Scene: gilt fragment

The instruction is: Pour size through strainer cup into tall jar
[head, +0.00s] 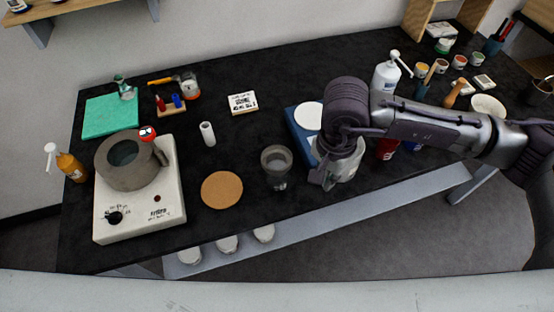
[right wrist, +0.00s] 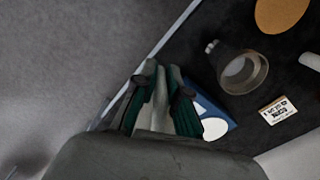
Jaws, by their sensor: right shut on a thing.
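A grey strainer cup (head: 277,158) with a wide round rim stands near the front edge of the black table. A narrower part below it may be the tall jar; I cannot clearly separate the two. The cup also shows in the right wrist view (right wrist: 243,72). My right gripper (head: 326,178) is right of the cup, shut on a pale, partly see-through vessel (head: 348,166). In the right wrist view, a pale strip of it shows between the green-padded fingers (right wrist: 160,102). The arm hides much of the vessel, and its contents are not visible. My left gripper is not in view.
A blue tray (head: 294,128) with a white disc (head: 308,116) lies beside my right gripper. A cork mat (head: 221,190) lies left of the cup. A grey pot (head: 128,174) sits on a hotplate (head: 170,190). A white cylinder (head: 208,134) stands behind the mat.

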